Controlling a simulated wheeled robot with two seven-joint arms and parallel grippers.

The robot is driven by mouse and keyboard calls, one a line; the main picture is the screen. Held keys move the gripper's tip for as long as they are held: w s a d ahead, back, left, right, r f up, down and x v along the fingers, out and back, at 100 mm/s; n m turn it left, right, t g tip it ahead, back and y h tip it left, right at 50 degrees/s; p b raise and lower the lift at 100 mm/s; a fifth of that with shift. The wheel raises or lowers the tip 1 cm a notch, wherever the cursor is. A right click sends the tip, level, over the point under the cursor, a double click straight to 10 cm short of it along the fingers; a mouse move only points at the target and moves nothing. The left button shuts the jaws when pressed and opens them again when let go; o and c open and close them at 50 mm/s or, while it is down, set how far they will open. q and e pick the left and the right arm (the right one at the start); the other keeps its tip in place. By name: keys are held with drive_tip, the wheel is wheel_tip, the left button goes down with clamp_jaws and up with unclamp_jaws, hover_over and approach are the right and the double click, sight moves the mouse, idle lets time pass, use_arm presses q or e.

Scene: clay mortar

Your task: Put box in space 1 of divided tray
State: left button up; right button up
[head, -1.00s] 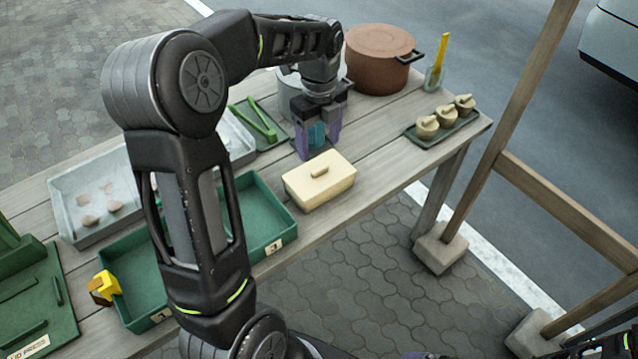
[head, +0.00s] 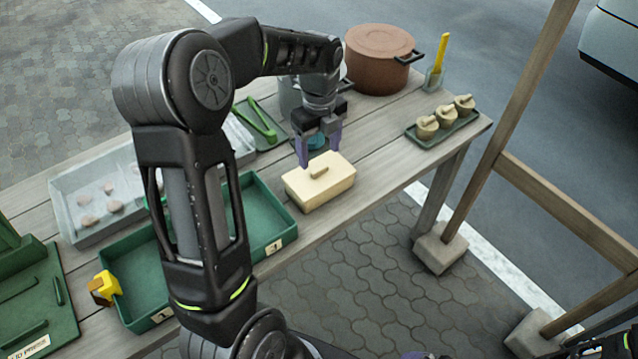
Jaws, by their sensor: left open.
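The cream box (head: 325,188) has a lid with a small handle and sits on the wooden table, to the right of the green divided tray (head: 262,215). My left gripper (head: 319,157) is open and points down at the box's back edge, just above the lid handle; nothing is between its fingers. I cannot tell whether the fingertips touch the box. My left arm hides the middle of the divided tray. A sliver of what may be my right gripper (head: 416,355) shows at the bottom edge.
A pale tray (head: 72,215) with several lumps lies behind the divided tray. A small tray (head: 443,133) with three lidded pots is at the right. A yellow item (head: 106,287) touches the divided tray's left end.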

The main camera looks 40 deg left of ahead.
sight(319, 168)
use_arm(q)
wheel_tip(319, 168, down, 5)
drive_tip(key=shift+f+p, duration=0.1)
drive_tip(key=shift+p, duration=0.3)
idle(0.4)
clamp_jaws()
idle(0.6)
